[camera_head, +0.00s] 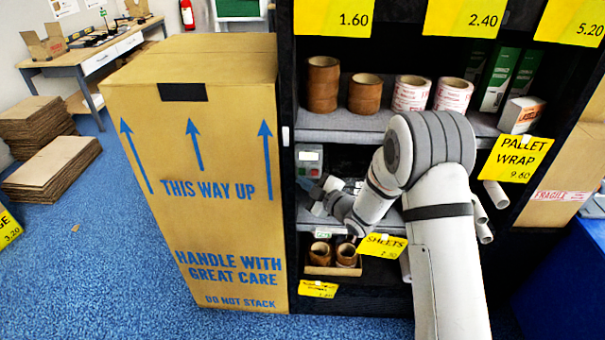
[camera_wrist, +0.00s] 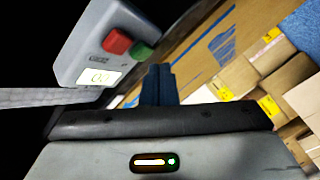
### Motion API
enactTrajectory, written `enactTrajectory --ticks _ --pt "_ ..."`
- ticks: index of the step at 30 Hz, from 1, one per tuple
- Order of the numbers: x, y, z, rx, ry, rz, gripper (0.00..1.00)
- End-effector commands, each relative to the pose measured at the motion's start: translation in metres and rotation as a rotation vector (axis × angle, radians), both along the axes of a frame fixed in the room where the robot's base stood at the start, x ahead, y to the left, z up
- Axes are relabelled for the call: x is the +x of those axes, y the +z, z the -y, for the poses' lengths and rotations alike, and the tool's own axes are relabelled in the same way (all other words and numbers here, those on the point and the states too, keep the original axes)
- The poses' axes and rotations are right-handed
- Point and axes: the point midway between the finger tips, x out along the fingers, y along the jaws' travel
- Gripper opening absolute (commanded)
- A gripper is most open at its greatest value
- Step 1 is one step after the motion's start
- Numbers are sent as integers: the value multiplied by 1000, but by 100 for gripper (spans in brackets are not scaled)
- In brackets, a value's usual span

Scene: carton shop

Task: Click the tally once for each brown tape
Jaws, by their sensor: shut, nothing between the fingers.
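The tally is a grey box (camera_head: 308,160) on the middle shelf, left side. In the wrist view the tally (camera_wrist: 105,45) shows a red button, a green button and a lit display whose digits I cannot read surely. My gripper (camera_wrist: 158,85) is shut and empty, apart from the tally, below and right of its buttons; in the head view it (camera_head: 317,193) is just below the tally. Brown tape shows on the upper shelf as a taller stack (camera_head: 323,85) and a shorter one (camera_head: 365,94). More brown tape (camera_head: 346,253) sits in a small tray on the low shelf.
Red-and-white printed tape rolls (camera_head: 411,94) stand right of the brown ones, beside green boxes (camera_head: 497,80). A tall carton (camera_head: 200,180) stands left of the shelf unit. Yellow price cards hang from the shelf edges. Flat cardboard stacks (camera_head: 55,165) lie on the blue floor.

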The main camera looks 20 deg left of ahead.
Motion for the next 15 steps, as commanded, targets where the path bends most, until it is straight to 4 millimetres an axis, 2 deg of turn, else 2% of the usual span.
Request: enactTrajectory --ticks 15 --pt "8 0 -2 0 1 1 0"
